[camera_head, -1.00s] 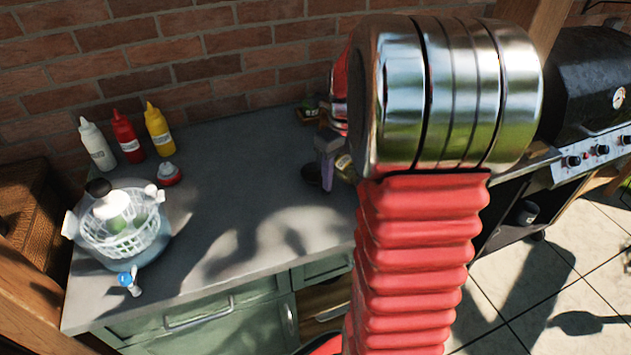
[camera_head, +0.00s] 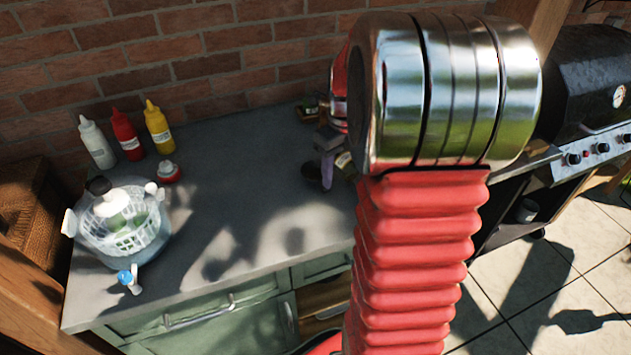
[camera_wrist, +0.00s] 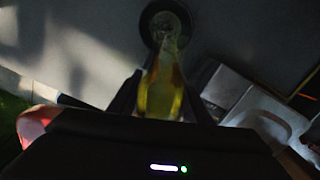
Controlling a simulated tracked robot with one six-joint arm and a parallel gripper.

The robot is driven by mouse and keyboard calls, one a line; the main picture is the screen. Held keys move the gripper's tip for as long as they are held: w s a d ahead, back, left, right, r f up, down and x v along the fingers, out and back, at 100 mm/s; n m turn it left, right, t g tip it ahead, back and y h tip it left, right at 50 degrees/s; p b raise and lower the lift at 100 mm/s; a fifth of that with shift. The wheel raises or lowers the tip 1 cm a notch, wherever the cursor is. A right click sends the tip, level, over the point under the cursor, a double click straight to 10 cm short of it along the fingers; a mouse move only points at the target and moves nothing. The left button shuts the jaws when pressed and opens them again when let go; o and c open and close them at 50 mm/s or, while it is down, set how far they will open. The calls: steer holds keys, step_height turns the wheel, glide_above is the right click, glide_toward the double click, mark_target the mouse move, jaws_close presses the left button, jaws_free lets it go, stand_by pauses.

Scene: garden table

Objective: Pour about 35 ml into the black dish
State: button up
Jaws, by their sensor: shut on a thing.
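My gripper (camera_wrist: 160,95) is shut on a clear bottle (camera_wrist: 161,92) of yellow-green liquid in the wrist view. The bottle's neck points toward the black dish (camera_wrist: 165,17), and its mouth overlaps the dish's near part in that view. In the head view a small part of the bottle (camera_head: 345,161) shows beside my gripper (camera_head: 329,168), and it looks tilted. The black dish (camera_head: 312,172) is partly covered there, just left of the gripper. Whether liquid is flowing or lies in the dish is too dark to tell.
A white squeeze bottle (camera_head: 97,145), a red one (camera_head: 127,137) and a yellow one (camera_head: 157,131) stand by the brick wall. A salad spinner (camera_head: 125,228) sits at the left. The middle of the grey counter (camera_head: 235,190) is clear. A grill (camera_head: 590,90) stands at the right.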

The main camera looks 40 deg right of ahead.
steer(key=shift+r+t, duration=0.15)
steer(key=shift+t, duration=0.75)
steer(key=shift+w+t, duration=0.2)
steer(key=shift+t, duration=0.5)
steer(key=shift+w+r+t, duration=0.1)
steer(key=shift+w+t, duration=0.15)
steer(key=shift+t, duration=0.15)
steer(key=shift+a, duration=0.1)
steer(key=shift+w+r+t, duration=0.15)
steer(key=shift+t, duration=0.25)
steer(key=shift+w+b, duration=0.1)
steer(key=shift+b, duration=0.2)
steer(key=shift+w+f+t+y+b, duration=0.3)
steer(key=shift+f+t+b, duration=0.1)
steer(key=shift+t, duration=0.5)
steer(key=shift+w+r+t, duration=0.2)
steer(key=shift+w+t, duration=0.05)
steer(key=shift+t, duration=0.05)
steer(key=shift+w+a+r+t+b, duration=0.1)
steer(key=shift+w+r+t+b, duration=0.2)
steer(key=shift+t, duration=0.4)
steer(key=shift+w+a+r+t+b, duration=0.1)
steer(key=shift+w+r+t+b, duration=0.2)
steer(key=shift+t, duration=0.4)
